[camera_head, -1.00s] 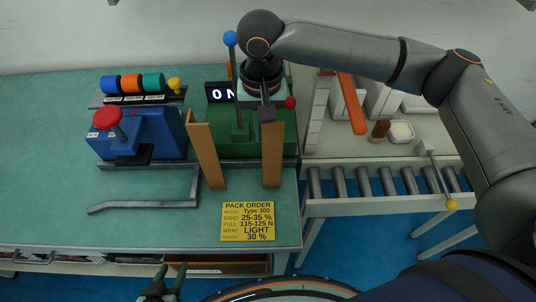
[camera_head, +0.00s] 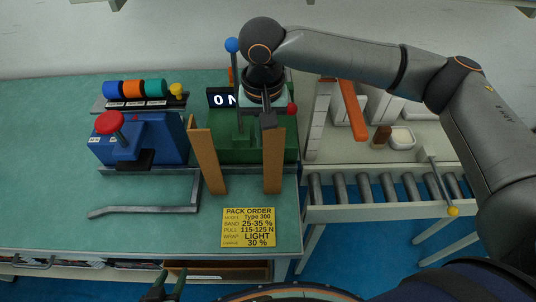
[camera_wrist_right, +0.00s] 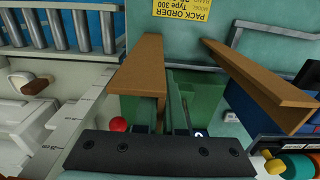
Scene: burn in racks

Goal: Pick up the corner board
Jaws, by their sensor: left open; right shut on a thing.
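Two brown corner boards stand at the front of the green machine in the head view. The left board (camera_head: 207,163) leans slightly and is apart from my grippers; it also shows at the right of the right wrist view (camera_wrist_right: 262,78). The right board (camera_head: 273,160) hangs upright below my right gripper (camera_head: 268,118), which is shut on its top end. In the right wrist view this held board (camera_wrist_right: 141,62) extends away from the fingers, which partly hide its near end. My left gripper (camera_head: 166,287) is open and empty at the bottom edge, below the table front.
A blue device with a red knob (camera_head: 110,122) and a grey bent bar (camera_head: 150,207) are on the left. A yellow pack order card (camera_head: 248,227) lies at the front edge. A roller conveyor (camera_head: 385,188) is at the right.

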